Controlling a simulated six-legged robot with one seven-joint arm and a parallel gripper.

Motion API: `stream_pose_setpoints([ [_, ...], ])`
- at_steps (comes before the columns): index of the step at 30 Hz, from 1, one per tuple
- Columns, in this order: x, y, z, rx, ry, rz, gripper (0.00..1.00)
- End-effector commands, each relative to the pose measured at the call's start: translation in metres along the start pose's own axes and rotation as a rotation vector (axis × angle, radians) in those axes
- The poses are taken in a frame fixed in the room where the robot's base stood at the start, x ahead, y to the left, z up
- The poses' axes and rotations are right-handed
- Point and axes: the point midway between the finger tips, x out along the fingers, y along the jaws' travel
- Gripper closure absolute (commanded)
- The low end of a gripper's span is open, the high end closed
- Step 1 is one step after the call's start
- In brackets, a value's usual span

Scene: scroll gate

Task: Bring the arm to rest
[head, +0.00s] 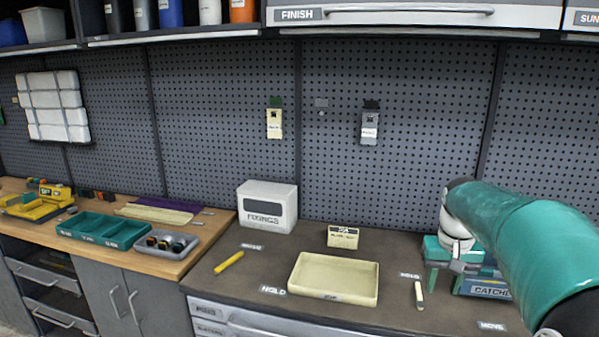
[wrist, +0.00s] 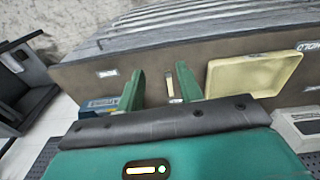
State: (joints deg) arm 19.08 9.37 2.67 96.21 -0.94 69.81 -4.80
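My arm is teal and comes in from the right edge of the head view, bent down over the right part of the dark bench. My gripper (head: 447,262) hangs near a small cream stick (head: 419,295) and partly hides a blue box (head: 486,287) lettered "CATCH…". In the wrist view the two green fingers of my gripper (wrist: 161,84) stand apart with nothing held between them. The cream stick (wrist: 170,88) shows beyond the gap, on the bench. I cannot tell how high the fingers are above the bench top.
A cream tray (head: 335,290) lies left of the stick, with a small cream box (head: 343,237) behind it. A white FIXINGS box (head: 267,206) and a yellow stick (head: 229,262) are farther left. Pegboard rises behind, with a cabinet (head: 414,16) above.

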Motion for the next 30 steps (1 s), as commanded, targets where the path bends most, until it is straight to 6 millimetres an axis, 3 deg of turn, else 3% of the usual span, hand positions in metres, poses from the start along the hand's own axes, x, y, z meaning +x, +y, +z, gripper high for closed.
stream_pose_setpoints([
  [5, -0.021, -0.025, 0.034, -0.033, 0.059, 0.004, 0.64],
  [14, -0.044, -0.069, 0.125, -0.101, 0.207, -0.006, 0.64],
  [24, -0.03, -0.097, 0.223, -0.171, 0.367, -0.051, 0.64],
  [28, -0.022, -0.101, 0.242, -0.185, 0.402, -0.066, 0.64],
  [30, -0.019, -0.102, 0.247, -0.187, 0.411, -0.07, 0.52],
])
